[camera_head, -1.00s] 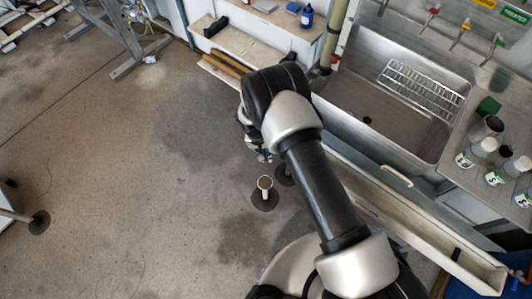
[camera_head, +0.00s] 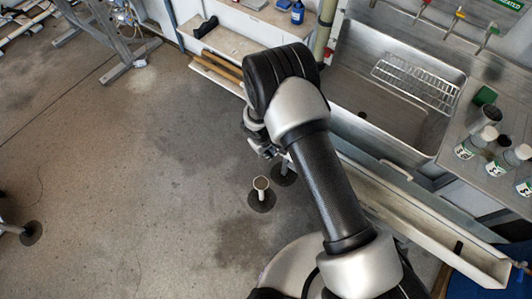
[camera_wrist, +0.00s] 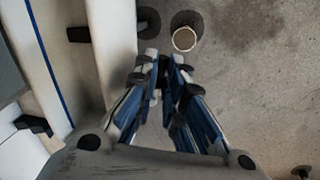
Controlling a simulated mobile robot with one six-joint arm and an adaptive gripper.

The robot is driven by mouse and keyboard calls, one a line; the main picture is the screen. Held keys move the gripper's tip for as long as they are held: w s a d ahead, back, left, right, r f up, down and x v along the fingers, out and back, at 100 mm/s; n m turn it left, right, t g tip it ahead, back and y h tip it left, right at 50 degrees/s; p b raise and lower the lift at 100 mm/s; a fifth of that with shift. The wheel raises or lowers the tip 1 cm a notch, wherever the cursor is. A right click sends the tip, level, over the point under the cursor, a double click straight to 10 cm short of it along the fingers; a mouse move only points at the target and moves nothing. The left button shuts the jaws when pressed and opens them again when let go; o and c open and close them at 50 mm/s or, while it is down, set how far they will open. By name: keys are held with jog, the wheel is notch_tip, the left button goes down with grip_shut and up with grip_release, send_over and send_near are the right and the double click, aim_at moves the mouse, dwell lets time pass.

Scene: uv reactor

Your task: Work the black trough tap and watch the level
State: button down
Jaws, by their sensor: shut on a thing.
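My gripper (camera_wrist: 163,62) is in the middle of the wrist view, its two blue-sided fingers close together. A small dark piece (camera_wrist: 163,72) shows between the fingertips; it looks to be the black trough tap, mostly hidden by the fingers. In the head view my gripper (camera_head: 268,152) is largely behind my arm, low beside the long pale trough (camera_head: 430,228). The trough wall (camera_wrist: 112,40) runs along the left of the wrist view. A water level cannot be made out in either view.
A short round post with a cup-like top (camera_head: 261,185) stands on the floor near my gripper; it also shows in the wrist view (camera_wrist: 184,39). A steel sink (camera_head: 375,105) with a wire rack (camera_head: 415,85) and several bottles are at the right. The floor at left is mostly clear.

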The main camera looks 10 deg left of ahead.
jog(key=shift+w+d+n+b, duration=0.15)
jog(key=shift+w+n+b, duration=0.05)
jog(key=shift+n, duration=0.45)
jog(key=shift+w+d+n+b, duration=0.1)
jog(key=shift+w+n+b, duration=0.1)
jog(key=shift+n, duration=0.45)
jog(key=c, duration=1.7)
grip_release()
jog(key=shift+o, duration=0.2)
